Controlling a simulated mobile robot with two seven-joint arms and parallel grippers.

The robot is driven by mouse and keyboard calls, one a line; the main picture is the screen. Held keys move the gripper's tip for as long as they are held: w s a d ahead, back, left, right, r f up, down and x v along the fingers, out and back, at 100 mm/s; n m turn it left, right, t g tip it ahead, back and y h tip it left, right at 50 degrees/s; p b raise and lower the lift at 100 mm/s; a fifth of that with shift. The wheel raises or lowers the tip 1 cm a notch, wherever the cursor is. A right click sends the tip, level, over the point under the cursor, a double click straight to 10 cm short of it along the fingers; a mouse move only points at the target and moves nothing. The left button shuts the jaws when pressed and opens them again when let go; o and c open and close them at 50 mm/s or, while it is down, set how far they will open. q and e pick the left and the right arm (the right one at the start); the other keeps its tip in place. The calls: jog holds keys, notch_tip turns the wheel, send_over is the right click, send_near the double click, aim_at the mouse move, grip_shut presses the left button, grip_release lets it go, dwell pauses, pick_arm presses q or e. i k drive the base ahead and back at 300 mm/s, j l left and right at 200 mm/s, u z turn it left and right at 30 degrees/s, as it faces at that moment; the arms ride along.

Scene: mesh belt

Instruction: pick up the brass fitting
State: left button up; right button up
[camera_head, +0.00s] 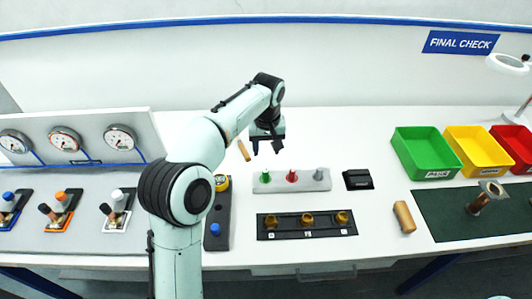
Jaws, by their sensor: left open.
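Three brass fittings stand in a row in a black holder (290,234) at the front of the table: a left one (270,221), a middle one (308,219) and a right one (342,218). I cannot tell which one the task means. My left gripper (267,149) is open and empty, pointing down. It is farther back than the holder, behind a light grey block (280,186) with green, red and grey pegs. My right gripper is not in view.
Green (430,172), yellow (481,163) and red bins stand farther right, near a dark green mat (450,226). Gauges (65,139) stand at left.

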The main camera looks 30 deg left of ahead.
aim_at(341, 218)
jog(key=k+l, duration=0.8)
jog(key=k, duration=0.05)
